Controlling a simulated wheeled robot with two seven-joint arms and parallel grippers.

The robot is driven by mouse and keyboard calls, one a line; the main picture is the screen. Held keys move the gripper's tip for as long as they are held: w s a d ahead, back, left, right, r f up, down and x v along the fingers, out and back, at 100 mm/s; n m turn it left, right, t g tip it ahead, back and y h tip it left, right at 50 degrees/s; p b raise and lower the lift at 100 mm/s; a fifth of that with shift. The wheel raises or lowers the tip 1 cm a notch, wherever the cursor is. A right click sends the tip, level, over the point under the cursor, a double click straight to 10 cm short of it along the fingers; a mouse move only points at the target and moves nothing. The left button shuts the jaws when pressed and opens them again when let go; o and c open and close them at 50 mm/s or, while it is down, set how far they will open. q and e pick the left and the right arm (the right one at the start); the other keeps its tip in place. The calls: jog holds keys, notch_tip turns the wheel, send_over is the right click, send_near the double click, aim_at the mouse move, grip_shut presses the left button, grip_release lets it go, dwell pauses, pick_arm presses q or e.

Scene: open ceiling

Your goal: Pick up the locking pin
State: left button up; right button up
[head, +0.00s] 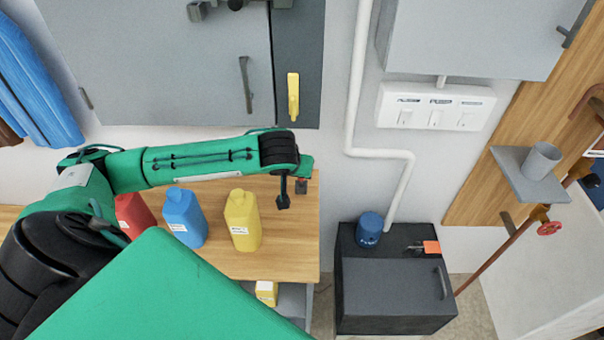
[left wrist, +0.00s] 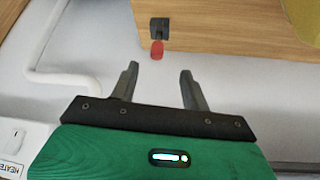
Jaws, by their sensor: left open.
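A small red piece with a dark block, which looks like the locking pin, sits at the right edge of the wooden worktop in the head view (head: 301,186). The left wrist view shows its red end (left wrist: 157,50) projecting past the worktop edge, below the dark block (left wrist: 159,27). My left gripper (head: 283,203) is open and empty over the worktop's right end. In the left wrist view its two fingertips (left wrist: 159,68) lie either side of the line to the red end, which is just beyond them and not visibly touched. My right gripper is not in view.
Red, blue (head: 184,218) and yellow (head: 242,221) bottles stand on the worktop (head: 290,255) left of the gripper. A grey cabinet (head: 160,60) with a yellow handle (head: 293,96) is behind. A black box (head: 395,290) stands at the right, beyond a gap.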

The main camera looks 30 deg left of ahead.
pick_arm(q)
send_near(300, 181)
notch_tip(300, 181, down, 2)
jog(key=w+a, duration=0.1)
jog(key=w, duration=0.1)
jog(key=p+x, duration=0.1)
jog(key=x, duration=0.4)
jog(key=shift+w+d+f+p, duration=0.15)
jog(key=shift+w+p, duration=0.05)
jog(key=shift+p, duration=0.15)
jog(key=shift+w+f, duration=0.3)
jog(key=shift+f, duration=0.25)
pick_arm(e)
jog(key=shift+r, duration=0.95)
pick_arm(q)
jog(key=shift+c, duration=0.5)
grip_shut()
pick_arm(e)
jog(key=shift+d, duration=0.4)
